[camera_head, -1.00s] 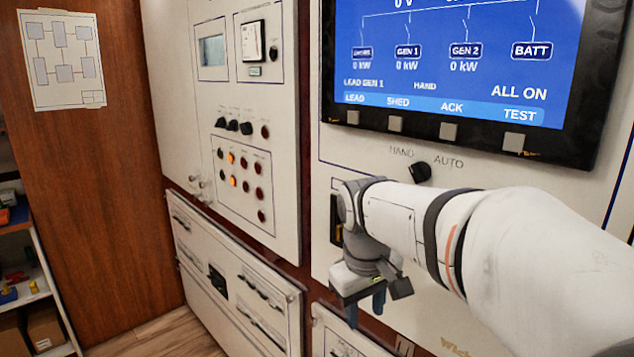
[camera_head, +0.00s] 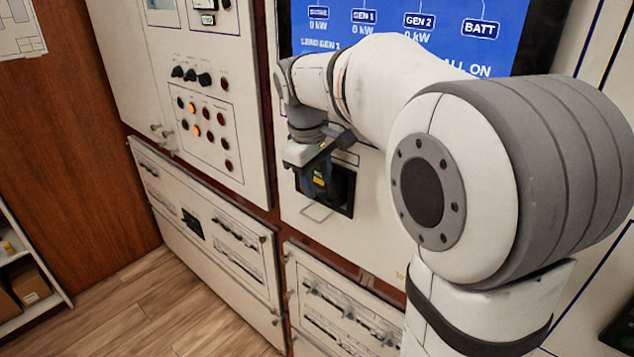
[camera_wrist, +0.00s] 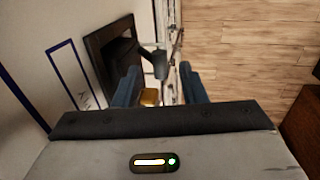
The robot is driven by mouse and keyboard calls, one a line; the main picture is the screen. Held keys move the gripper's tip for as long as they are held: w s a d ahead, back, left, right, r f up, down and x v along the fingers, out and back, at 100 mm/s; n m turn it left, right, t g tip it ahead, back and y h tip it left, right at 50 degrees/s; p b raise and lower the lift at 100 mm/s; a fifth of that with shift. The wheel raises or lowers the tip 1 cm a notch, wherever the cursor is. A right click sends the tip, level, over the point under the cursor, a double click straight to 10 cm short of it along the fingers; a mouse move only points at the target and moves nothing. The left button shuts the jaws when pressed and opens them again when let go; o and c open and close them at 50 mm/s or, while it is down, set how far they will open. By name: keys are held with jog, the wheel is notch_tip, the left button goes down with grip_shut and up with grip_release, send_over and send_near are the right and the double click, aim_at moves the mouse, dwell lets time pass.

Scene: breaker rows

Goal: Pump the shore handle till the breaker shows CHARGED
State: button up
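The breaker is a dark recessed unit (camera_head: 341,190) in the white panel below the screen. In the wrist view its black frame (camera_wrist: 100,45) is at the upper left. A dark grey handle-like end (camera_wrist: 160,65) sticks out from it and shows between my fingers, with a yellow block (camera_wrist: 149,97) lower down. My gripper (camera_head: 318,182) is in front of the breaker, fingers pointing down. In the wrist view my gripper (camera_wrist: 160,88) is open, its blue fingers apart. I cannot tell whether either finger touches the handle. No CHARGED flag is readable.
A blue screen (camera_head: 400,30) is above, partly behind my arm. A panel with knobs and lamps (camera_head: 208,130) stands to the left. Lower breaker panels (camera_head: 207,240) run beneath. A thin wire loop (camera_head: 316,214) hangs under the breaker. Wooden floor (camera_head: 135,310) is clear at lower left.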

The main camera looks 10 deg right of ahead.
jog(key=shift+d+f, duration=0.1)
jog(key=shift+f, duration=0.6)
grip_shut()
